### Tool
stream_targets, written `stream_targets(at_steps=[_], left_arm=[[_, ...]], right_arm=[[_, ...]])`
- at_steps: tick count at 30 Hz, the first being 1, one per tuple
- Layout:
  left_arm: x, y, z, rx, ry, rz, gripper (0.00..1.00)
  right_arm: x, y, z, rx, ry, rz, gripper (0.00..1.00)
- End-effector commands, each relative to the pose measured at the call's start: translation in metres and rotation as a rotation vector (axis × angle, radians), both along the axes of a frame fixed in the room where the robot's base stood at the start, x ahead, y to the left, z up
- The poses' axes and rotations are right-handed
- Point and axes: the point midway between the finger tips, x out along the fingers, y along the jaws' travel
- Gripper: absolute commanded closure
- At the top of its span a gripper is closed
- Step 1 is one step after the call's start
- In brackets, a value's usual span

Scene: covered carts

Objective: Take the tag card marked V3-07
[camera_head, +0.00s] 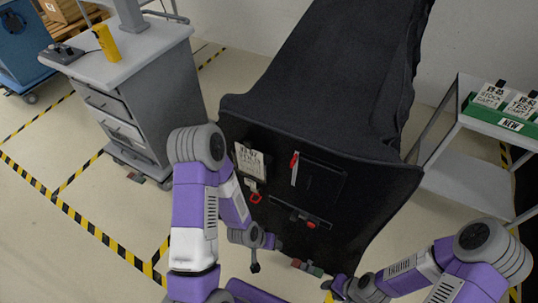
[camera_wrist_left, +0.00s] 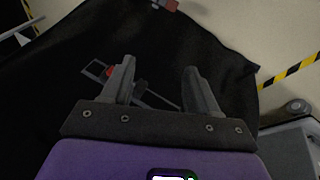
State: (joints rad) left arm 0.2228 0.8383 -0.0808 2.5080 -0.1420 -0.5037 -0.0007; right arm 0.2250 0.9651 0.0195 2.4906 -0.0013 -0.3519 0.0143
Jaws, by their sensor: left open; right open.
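A white tag card (camera_head: 249,160) with black print hangs on the front of the black-covered cart (camera_head: 325,60); I cannot read its full mark. Two more printed white cards, a left one (camera_head: 492,95) and a right one (camera_head: 521,106), stand in a green box (camera_head: 480,112) at the right; their small print is unclear. My left gripper (camera_head: 262,254) is below the hanging card, in front of the cover. It is open and empty in the left wrist view (camera_wrist_left: 158,85). My right gripper (camera_head: 333,287) is at the bottom, partly cut off, open and away from the cards.
The green box, labelled NEW, sits on a grey cart (camera_head: 455,180). A grey drawer cart (camera_head: 130,100) stands at the left with a yellow device (camera_head: 107,43) on top. A dark handle with a red button (camera_head: 311,225) is on the cover's front. Striped tape marks the floor.

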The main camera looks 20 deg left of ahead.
Motion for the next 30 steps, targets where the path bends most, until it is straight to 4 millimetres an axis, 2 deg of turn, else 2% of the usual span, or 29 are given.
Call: stream_targets(at_steps=[1,2,3,5,6,9,12,15,17,24,30], left_arm=[[0.025,0.025,0.040,0.047,-0.124,0.003,0.40],[0.039,0.040,0.060,0.075,-0.201,0.000,0.40],[0.056,0.058,0.088,0.110,-0.303,-0.005,0.40],[0.076,0.083,0.132,0.161,-0.449,-0.012,0.40],[0.086,0.097,0.161,0.192,-0.541,-0.018,0.40],[0.102,0.124,0.226,0.255,-0.734,-0.032,0.40],[0.107,0.140,0.271,0.296,-0.868,-0.042,0.40],[0.109,0.148,0.294,0.317,-0.939,-0.049,0.40],[0.111,0.149,0.297,0.322,-0.958,-0.052,0.40],[0.129,0.148,0.288,0.323,-0.960,-0.054,0.40],[0.153,0.148,0.282,0.321,-0.957,-0.056,0.40]], right_arm=[[0.000,0.000,0.021,0.001,-0.001,0.001,0.57],[0.000,0.000,0.028,0.001,-0.001,0.001,0.57],[0.000,0.000,0.037,0.001,-0.001,0.001,0.57],[0.000,0.000,0.050,0.001,-0.001,0.001,0.57],[0.000,0.000,0.058,0.001,-0.001,0.001,0.57],[0.000,0.000,0.073,0.001,-0.001,0.001,0.57],[0.000,0.000,0.082,0.001,-0.001,0.001,0.57],[0.000,0.000,0.084,0.000,-0.001,0.001,0.57],[0.000,0.000,0.081,0.000,-0.001,0.001,0.57],[0.000,0.000,0.063,0.000,0.000,0.000,0.57],[0.000,0.000,0.064,0.000,-0.001,0.000,0.57]])
